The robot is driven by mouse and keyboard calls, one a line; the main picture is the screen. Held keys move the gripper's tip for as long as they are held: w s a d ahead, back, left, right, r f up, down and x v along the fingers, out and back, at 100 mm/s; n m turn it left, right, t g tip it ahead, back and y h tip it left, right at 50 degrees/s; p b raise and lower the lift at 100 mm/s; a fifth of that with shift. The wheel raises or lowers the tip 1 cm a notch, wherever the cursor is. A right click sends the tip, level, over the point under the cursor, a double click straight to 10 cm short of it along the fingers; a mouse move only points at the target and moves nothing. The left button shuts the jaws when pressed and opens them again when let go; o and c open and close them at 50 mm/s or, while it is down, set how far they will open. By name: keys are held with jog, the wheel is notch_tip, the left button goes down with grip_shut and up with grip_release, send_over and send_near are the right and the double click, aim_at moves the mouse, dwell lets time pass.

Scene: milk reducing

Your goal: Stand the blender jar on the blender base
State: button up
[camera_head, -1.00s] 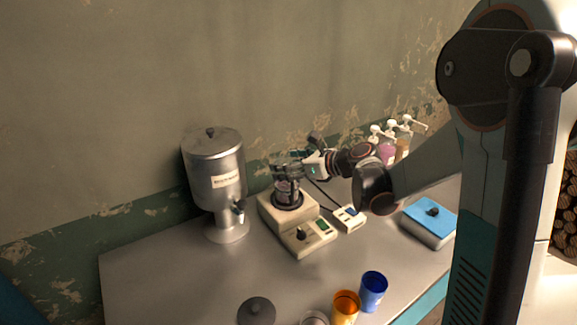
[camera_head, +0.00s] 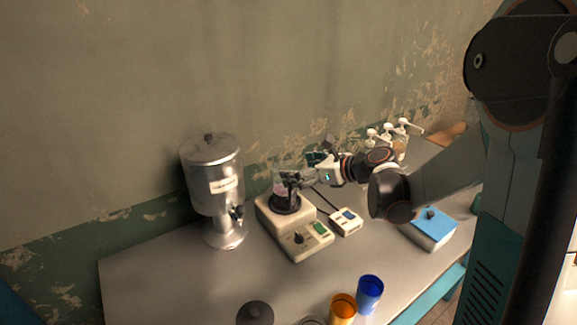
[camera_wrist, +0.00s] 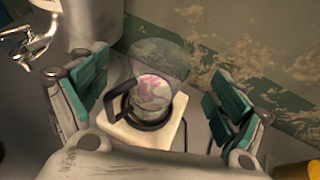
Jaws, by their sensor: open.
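The blender base (camera_head: 300,232) is a cream unit with a dark knob and a green display, standing on the table. The clear blender jar (camera_head: 281,187), with a dark handle and dark collar, stands upright on the base's round seat. It holds something pinkish. The wrist view shows the jar (camera_wrist: 163,75) above the base (camera_wrist: 150,140), with its black handle at its left side. My gripper (camera_head: 292,180) is beside the jar on its right. In the wrist view, the teal finger pads of my gripper (camera_wrist: 160,100) are wide apart, with the jar between them and clear of both.
A steel dispenser (camera_head: 212,190) with a tap stands left of the base. A small cream device (camera_head: 346,222) is on the right. Orange (camera_head: 343,308) and blue cups (camera_head: 369,293) and a dark lid (camera_head: 255,313) are near the front. A blue-topped box (camera_head: 433,229) and pump bottles (camera_head: 398,138) are at right.

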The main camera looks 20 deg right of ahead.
jog(key=p+v, duration=0.1)
jog(key=v, duration=0.5)
jog(key=shift+s+d+r+p, duration=0.2)
jog(key=shift+s+d+p, duration=0.05)
jog(key=shift+s+p, duration=0.05)
